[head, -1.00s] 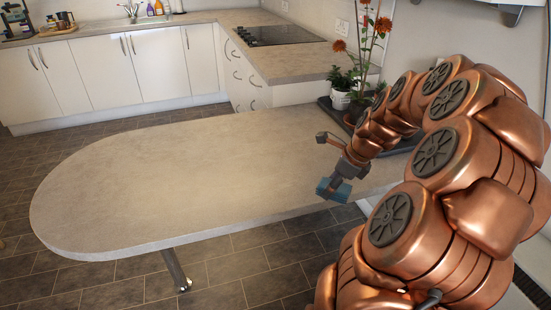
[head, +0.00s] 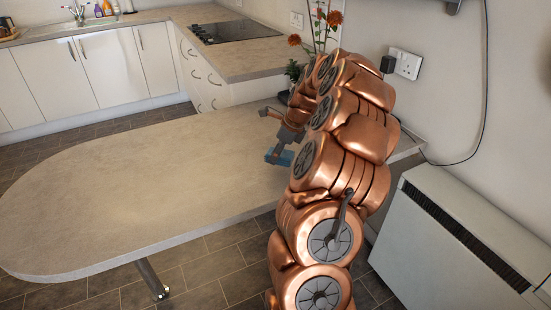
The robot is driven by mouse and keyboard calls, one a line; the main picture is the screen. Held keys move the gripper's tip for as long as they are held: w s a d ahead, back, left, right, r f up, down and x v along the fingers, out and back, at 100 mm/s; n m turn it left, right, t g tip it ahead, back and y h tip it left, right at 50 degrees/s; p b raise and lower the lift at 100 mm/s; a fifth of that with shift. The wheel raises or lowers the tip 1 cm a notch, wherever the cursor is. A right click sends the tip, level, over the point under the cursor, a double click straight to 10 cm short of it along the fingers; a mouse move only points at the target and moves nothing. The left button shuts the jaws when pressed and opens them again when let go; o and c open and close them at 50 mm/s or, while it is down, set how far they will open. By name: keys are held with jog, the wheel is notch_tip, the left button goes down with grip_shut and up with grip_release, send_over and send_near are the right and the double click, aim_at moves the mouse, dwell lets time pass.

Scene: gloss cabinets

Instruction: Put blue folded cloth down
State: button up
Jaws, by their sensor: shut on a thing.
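The blue folded cloth (head: 285,158) shows as a small blue piece in the head view, at the right part of the table. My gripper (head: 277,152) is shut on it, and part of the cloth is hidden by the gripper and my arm. The cloth appears over the table's near right edge; whether it touches the top cannot be told. The table (head: 130,185) is a long grey-beige top with a rounded left end, bare over most of its length.
Potted plants with orange flowers (head: 295,40) stand at the table's far right, partly behind my arm. A white heater (head: 455,245) stands by the right wall, below a socket (head: 408,63). A counter with a black hob (head: 235,31) lies behind.

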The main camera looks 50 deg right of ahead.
jog(key=shift+w+d, duration=0.2)
jog(key=shift+w, duration=0.25)
jog(key=shift+w+f, duration=0.15)
jog(key=shift+f, duration=0.05)
notch_tip(320, 180, down, 2)
jog(key=shift+f, duration=0.6)
jog(key=shift+f+p, duration=0.15)
jog(key=shift+p, duration=0.15)
jog(key=o, duration=1)
jog(key=shift+o, duration=0.2)
